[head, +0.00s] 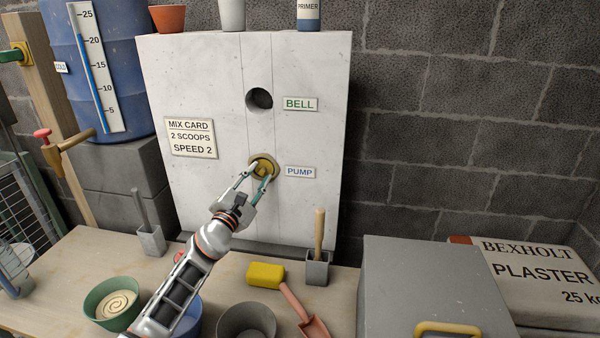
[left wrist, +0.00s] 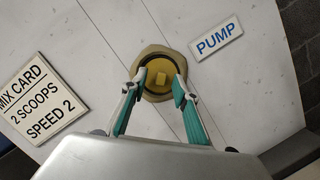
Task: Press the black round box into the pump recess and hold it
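In the left wrist view this round piece (left wrist: 160,75) has a tan outer ring. I make out no black round box in either view. My left gripper (head: 254,182) is in front of the round piece, its fingers spread. In the left wrist view the left gripper's fingertips (left wrist: 160,88) lie either side of the raised middle, with gaps showing; contact cannot be told. The BELL recess (head: 259,98) above is a dark round hole. My right gripper is not in view.
The pale panel (head: 200,80) stands at the back of the wooden bench. A grey box (head: 425,285) fills the right front.

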